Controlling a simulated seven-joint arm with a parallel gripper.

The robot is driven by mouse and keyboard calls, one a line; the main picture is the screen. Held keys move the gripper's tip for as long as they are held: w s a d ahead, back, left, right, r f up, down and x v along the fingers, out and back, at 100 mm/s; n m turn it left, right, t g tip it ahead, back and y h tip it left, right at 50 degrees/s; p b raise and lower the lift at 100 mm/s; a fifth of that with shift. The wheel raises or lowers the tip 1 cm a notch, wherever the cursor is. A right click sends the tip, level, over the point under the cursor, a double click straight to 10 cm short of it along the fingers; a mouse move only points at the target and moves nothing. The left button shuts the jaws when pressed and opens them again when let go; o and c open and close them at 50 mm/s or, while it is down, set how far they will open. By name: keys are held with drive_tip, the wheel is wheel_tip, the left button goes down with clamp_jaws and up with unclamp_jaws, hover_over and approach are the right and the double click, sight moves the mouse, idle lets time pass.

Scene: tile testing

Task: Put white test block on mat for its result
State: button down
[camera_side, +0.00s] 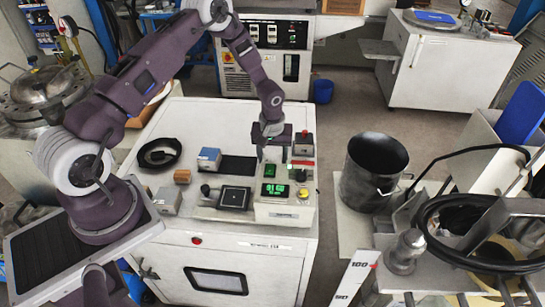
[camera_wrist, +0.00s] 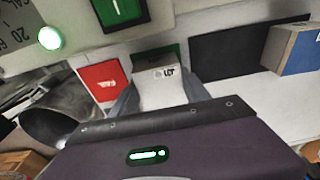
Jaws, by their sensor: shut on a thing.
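My gripper (camera_side: 271,152) is shut on the white test block (camera_wrist: 163,88), which has dark markings on its top edge in the wrist view. The block sits between the two fingers, in front of a green mat (camera_wrist: 170,53). I cannot tell whether it touches the surface. A red mat (camera_wrist: 101,80) lies left of the block in the wrist view, and a black mat (camera_wrist: 235,50) lies to its right. In the side view the black mat (camera_side: 239,166) is left of my gripper. The tester (camera_side: 284,212) has a lit green display (camera_side: 274,189); its figures are too small to read surely.
A brown block (camera_side: 182,176), a grey block (camera_side: 168,200) and a black ring-shaped dish (camera_side: 159,153) are further left. A red-topped dark block (camera_side: 304,145) stands behind the tester.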

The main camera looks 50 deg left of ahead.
drive_tip(key=shift+f, duration=0.2)
drive_tip(key=shift+c, duration=0.2)
unclamp_jaws()
drive_tip(key=shift+r, duration=3)
